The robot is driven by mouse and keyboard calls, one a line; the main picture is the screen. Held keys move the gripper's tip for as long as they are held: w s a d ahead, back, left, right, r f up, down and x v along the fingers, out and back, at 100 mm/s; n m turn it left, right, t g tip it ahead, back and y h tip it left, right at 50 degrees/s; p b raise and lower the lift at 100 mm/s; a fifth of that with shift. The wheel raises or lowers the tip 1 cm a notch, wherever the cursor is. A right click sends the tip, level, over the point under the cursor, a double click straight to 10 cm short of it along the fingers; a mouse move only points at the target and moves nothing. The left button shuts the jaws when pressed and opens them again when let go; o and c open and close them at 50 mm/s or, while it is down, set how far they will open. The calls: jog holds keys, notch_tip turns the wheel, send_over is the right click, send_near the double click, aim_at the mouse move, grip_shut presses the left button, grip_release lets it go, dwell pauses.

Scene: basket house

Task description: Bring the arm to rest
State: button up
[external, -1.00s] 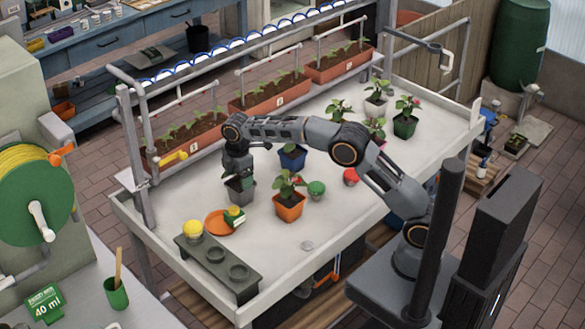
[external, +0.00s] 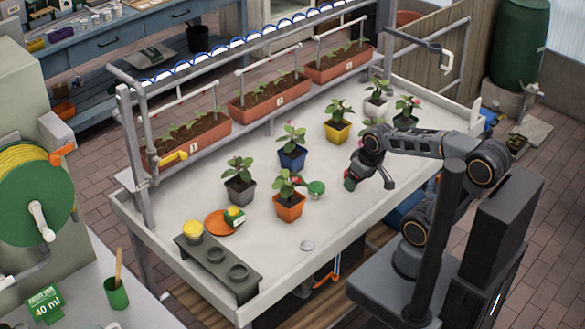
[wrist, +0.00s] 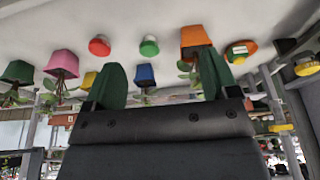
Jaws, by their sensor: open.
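My gripper (external: 369,183) hangs over the right part of the white table (external: 215,268), clear of the plants, with my arm bent back toward its base. In the wrist view, which looks upside down, my gripper (wrist: 162,78) has its two green-padded fingers spread wide apart with nothing held between them. A blue pot (wrist: 145,75) shows beyond that gap, and an orange pot (wrist: 195,38) is beside one finger. A red round item (wrist: 99,45) and a green one (wrist: 149,46) lie nearby. The red item is hidden in the external view.
Potted plants stand on the table in grey (external: 240,191), orange (external: 289,208), blue (external: 292,157) and yellow (external: 338,131) pots. A dark tray (external: 218,264) and an orange saucer (external: 219,223) are at front left. Planter boxes (external: 270,96) line the back.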

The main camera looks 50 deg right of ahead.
jog(key=shift+s, duration=0.1)
dwell(0.3)
notch_tip(320, 180, up, 3)
jog(key=shift+f+p, duration=0.15)
jog(key=shift+p, duration=1.05)
